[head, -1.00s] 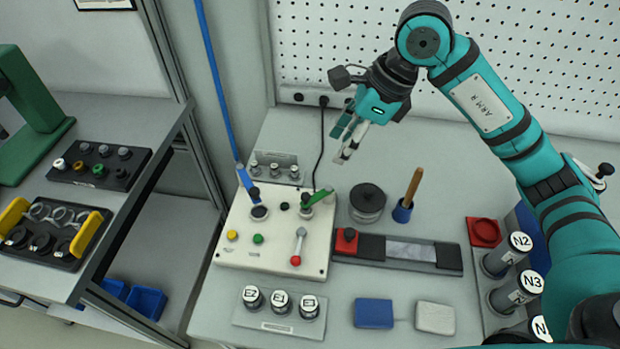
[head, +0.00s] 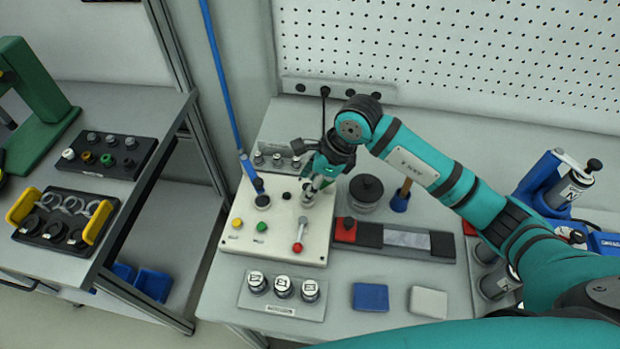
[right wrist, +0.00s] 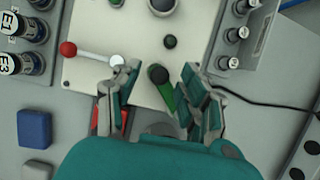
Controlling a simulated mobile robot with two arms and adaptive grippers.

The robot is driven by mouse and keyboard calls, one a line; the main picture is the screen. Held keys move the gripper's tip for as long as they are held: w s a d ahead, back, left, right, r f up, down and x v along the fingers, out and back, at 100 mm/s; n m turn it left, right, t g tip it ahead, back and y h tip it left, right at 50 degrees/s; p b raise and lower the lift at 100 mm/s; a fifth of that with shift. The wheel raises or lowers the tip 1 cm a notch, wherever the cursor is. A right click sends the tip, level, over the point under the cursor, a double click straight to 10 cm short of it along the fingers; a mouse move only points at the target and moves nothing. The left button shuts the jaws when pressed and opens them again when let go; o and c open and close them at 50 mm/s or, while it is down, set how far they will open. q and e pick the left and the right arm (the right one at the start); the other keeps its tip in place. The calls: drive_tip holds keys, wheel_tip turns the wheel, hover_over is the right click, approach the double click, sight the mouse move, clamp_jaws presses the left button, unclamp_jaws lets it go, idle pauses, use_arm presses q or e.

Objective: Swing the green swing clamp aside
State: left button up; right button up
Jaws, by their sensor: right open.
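The green swing clamp (right wrist: 168,97) is a green bar with a black knob, on the pale panel box (head: 285,250). In the right wrist view it lies between the two fingers of my right gripper (right wrist: 160,76), which is open around it. Gaps show on both sides of the clamp. In the head view my right gripper (head: 313,190) is over the back right of the box and largely hides the clamp. My left gripper is not in view.
A blue clamp (head: 253,180) stands left of the gripper. A red-knobbed lever (head: 300,236) is in front. A dark round pot (head: 367,192) and a wooden-handled tool (head: 402,197) stand close on the right. A black cable (right wrist: 265,104) runs behind the box.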

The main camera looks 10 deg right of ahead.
drive_tip(key=shift+c, duration=0.3)
clamp_jaws()
idle(0.3)
